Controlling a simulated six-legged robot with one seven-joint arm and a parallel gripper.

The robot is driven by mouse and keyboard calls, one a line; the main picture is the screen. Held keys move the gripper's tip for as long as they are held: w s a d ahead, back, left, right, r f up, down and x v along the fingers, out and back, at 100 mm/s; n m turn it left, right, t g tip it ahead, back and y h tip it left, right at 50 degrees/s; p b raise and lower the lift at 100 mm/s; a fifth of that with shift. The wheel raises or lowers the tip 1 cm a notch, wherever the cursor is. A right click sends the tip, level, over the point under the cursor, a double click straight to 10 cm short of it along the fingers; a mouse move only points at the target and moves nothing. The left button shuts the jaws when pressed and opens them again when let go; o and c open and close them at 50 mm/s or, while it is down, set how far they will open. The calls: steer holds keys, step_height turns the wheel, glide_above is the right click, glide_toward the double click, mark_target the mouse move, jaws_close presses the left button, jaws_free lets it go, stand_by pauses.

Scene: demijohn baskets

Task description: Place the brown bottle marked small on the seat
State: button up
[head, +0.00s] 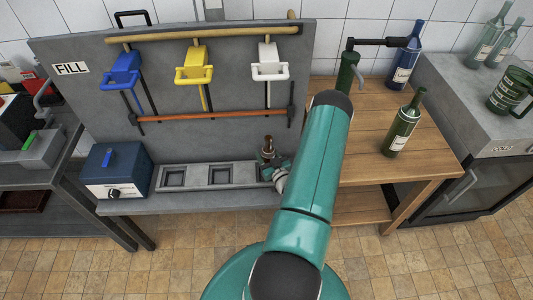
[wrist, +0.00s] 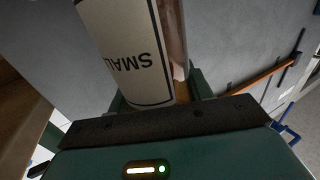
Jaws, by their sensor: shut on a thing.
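The brown bottle (head: 268,143) shows only as a small dark top above my gripper in the head view. In the wrist view the brown bottle (wrist: 174,35) fills the upper middle, with a white label reading SMALL. My gripper (head: 270,160) is shut on it; the fingers are mostly hidden behind the bottle in the wrist view. The gripper is at the right end of a grey block with square seats (head: 197,177). Two seats show empty at the left and middle; the right end is partly covered by my gripper. Whether the bottle touches a seat cannot be told.
Blue, yellow and white taps (head: 194,68) hang on the grey FILL panel (head: 70,69), above an orange bar (head: 212,116). A blue box (head: 122,172) stands left of the seats. Green (head: 403,125) and blue (head: 404,60) bottles stand on the wooden table (head: 370,157) to the right.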

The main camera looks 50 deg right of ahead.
stand_by(0.3)
steer(key=o, duration=1.3)
steer(key=shift+c, duration=0.2)
steer(key=v, duration=1.4)
